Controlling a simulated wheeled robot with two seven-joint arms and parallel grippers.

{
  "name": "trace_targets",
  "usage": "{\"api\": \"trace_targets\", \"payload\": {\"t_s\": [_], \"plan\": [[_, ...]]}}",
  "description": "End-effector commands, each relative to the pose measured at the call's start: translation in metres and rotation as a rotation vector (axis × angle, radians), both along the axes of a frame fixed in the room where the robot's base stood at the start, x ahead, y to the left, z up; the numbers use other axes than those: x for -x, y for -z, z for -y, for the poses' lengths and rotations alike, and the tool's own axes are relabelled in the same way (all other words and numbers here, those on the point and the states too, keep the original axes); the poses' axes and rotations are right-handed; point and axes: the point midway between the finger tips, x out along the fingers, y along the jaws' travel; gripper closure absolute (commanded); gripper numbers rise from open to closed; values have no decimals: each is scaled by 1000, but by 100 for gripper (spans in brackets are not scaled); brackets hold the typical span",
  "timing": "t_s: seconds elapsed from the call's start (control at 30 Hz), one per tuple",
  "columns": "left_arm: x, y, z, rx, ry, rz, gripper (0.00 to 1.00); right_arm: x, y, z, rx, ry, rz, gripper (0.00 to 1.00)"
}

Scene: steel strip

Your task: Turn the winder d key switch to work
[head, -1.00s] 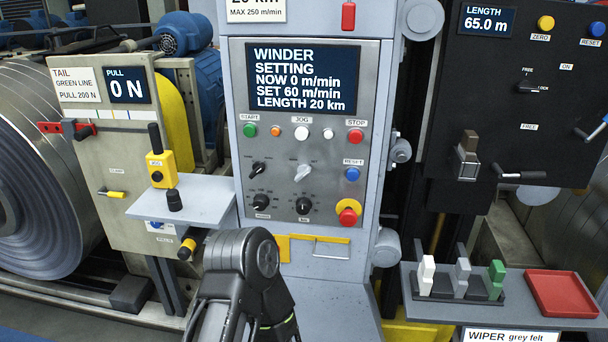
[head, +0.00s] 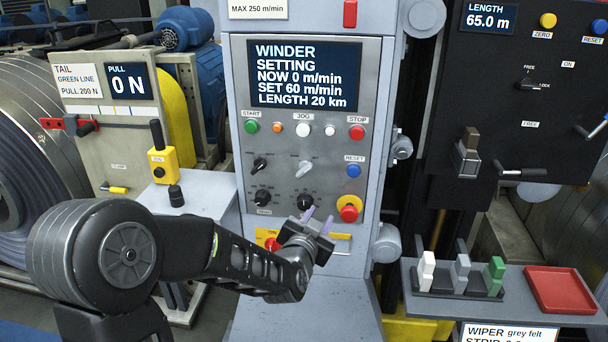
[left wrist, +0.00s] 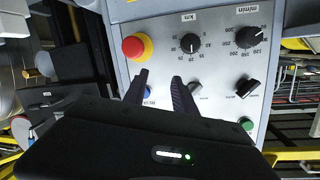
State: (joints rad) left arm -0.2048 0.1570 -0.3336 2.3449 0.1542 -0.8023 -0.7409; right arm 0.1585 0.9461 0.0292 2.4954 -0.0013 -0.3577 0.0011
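The winder panel (head: 235,190) stands in the middle of the head view; its screen (head: 304,75) reads WINDER SETTING. A silver switch (head: 304,168), apparently the key switch, sits in the middle row, its handle tilted toward upper right. It also shows in the left wrist view (left wrist: 195,90), where the panel appears turned over. My left gripper (head: 317,220) is in front of the panel's lower part, below the switch. In the left wrist view its two fingers (left wrist: 160,78) are apart with nothing between them. Contact with the panel cannot be told. My right gripper is out of view.
Near the switch are a black selector (head: 260,165), a black dial (head: 305,202), a blue button (head: 353,171) and a red emergency stop (head: 349,211). A shelf (head: 222,195) juts out at left. A red tray (head: 560,290) lies at right.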

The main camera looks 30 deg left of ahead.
Motion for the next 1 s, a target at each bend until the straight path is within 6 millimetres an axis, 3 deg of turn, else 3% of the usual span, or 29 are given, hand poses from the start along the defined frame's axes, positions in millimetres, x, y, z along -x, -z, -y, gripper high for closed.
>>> {"api": "trace_targets", "payload": {"t_s": [0.03, 0.1, 0.2, 0.7, 1.0], "plan": [[0, -30, -25, -110, -47, 59, 67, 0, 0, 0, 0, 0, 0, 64], [1, -45, -44, -259, -89, 81, 67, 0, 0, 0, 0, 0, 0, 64], [2, -56, -51, -398, -108, 87, 67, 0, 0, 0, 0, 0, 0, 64], [0, -58, -52, -469, -104, 74, 67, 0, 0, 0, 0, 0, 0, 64], [-34, -58, -64, -468, -104, 73, 67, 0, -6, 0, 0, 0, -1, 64]]}}
